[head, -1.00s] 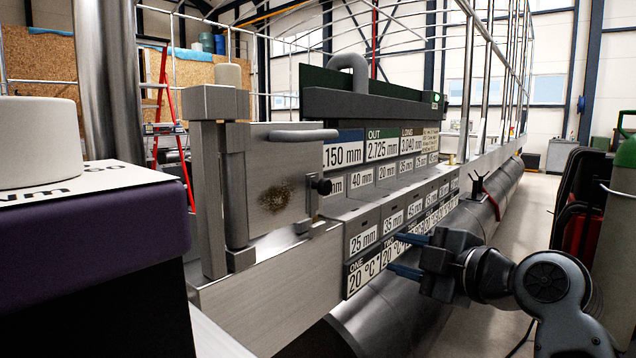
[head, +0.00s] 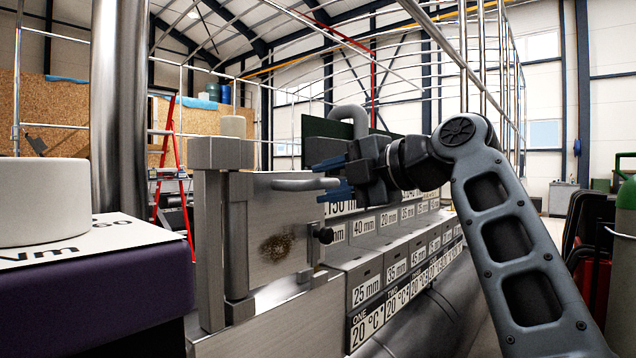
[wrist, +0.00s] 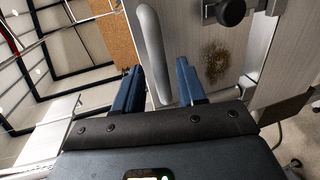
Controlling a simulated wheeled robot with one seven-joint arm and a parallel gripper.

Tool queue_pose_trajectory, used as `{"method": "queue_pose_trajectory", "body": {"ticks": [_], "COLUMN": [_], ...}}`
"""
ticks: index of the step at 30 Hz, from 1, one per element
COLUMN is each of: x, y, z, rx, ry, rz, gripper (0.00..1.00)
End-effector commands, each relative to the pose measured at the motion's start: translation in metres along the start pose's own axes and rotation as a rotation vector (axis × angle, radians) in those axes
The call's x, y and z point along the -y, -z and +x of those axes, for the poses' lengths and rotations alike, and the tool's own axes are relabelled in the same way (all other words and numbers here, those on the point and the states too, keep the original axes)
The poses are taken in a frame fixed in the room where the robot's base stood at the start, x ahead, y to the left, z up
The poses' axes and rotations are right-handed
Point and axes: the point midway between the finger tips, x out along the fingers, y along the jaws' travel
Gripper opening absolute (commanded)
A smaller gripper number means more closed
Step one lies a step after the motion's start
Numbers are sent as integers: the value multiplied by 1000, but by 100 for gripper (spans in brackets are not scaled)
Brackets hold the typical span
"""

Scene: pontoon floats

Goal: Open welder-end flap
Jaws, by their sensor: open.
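The welder-end flap (head: 262,218) is a grey metal panel with a brown scorch mark, hinged at a post on its left. It carries a grey bar handle (head: 303,185) near its top and a black knob (head: 324,235) at its right edge. My gripper (head: 328,178) is open at the right end of the handle, with blue fingers above and below it. In the wrist view the handle (wrist: 152,50) runs between the two blue fingers (wrist: 160,88). I cannot tell whether either finger touches it. The flap also shows in the wrist view (wrist: 186,28).
Labelled grey blocks (head: 366,285) line the rail right of the flap. A purple box (head: 95,265) with a white cylinder (head: 42,200) stands close at the left. A red ladder (head: 165,170) stands behind. A green-topped gas cylinder (head: 625,230) is at the far right.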

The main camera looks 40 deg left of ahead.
Motion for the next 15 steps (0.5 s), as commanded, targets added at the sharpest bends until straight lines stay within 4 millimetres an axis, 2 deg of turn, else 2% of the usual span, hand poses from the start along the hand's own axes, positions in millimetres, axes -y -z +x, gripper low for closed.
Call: {"method": "queue_pose_trajectory", "body": {"ticks": [6,15], "x": [-1,0], "y": [0,0], "z": [23,28], "rx": [0,1], "ry": [-1,-1], "rz": [2,1], "gripper": [40,40]}}
